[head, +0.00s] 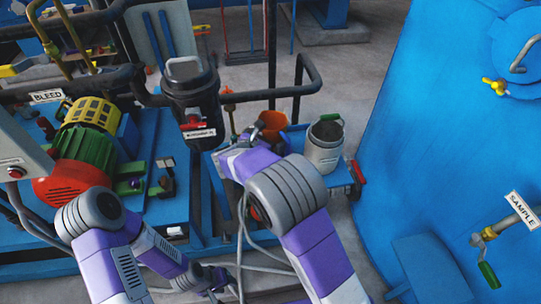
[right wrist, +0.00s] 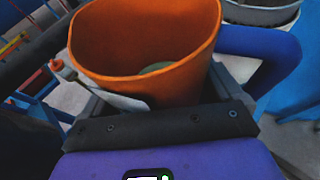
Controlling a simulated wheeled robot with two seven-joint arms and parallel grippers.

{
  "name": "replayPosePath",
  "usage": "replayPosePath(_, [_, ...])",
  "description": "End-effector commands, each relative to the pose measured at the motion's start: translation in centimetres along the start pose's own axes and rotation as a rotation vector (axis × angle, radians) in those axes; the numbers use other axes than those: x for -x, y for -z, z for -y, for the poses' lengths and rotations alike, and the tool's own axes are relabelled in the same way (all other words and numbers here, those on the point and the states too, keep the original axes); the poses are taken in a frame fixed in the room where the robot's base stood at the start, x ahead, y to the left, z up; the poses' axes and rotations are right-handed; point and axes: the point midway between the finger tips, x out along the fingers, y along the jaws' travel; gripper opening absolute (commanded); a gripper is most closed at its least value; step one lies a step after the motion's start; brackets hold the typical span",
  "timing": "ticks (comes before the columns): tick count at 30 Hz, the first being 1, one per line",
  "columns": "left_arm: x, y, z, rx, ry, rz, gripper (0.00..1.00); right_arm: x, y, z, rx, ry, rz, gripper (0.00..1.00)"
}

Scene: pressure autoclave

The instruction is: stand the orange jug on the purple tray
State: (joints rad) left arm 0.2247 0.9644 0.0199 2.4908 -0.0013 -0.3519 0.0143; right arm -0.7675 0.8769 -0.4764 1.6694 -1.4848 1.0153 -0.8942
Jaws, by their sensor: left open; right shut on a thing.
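The orange jug (head: 273,122) is upright at the far end of my right arm in the head view, partly hidden by it. In the right wrist view the jug (right wrist: 150,35) fills the upper middle, its open mouth showing and a blue handle on its right. My right gripper (right wrist: 165,97) is shut on the jug, with grey fingers either side of its lower body. I cannot tell whether the jug's base touches anything. My left gripper (head: 212,282) is open and empty, low in the head view. I cannot make out the purple tray in either view.
A white pail (head: 323,152) with a green handle stands on a blue cart (head: 342,178) just right of the jug. A dark canister (head: 190,88) and black pipe rail (head: 285,92) are close by. A large blue tank (head: 430,130) fills the right; machinery (head: 85,150) fills the left.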

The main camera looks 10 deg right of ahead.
Motion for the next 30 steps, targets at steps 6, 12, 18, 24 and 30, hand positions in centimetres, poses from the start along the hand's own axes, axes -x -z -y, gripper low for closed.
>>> replayPosePath(6, [-1.0, 0.0, 0.4, 0.000, 0.000, 0.000, 0.43, -1.3, 3.0, 0.0, 0.001, 0.001, 0.001, 0.46])
replayPosePath(12, [-1.5, 0.1, 0.6, 0.000, 0.000, 0.000, 0.43, -2.0, 4.8, 0.1, 0.003, 0.002, 0.001, 0.46])
replayPosePath(18, [-2.1, 0.1, 0.8, 0.000, 0.000, 0.000, 0.43, -2.8, 6.7, 0.1, 0.001, 0.001, 0.002, 0.46])
replayPosePath(24, [-2.0, 0.1, 0.8, 0.000, 0.000, 0.000, 0.43, -2.8, 6.6, 0.0, -0.001, 0.001, 0.002, 0.46])
replayPosePath(30, [-2.2, 0.1, 0.8, 0.000, 0.000, 0.000, 0.43, -2.9, 7.0, 0.1, 0.000, 0.001, 0.000, 1.00])
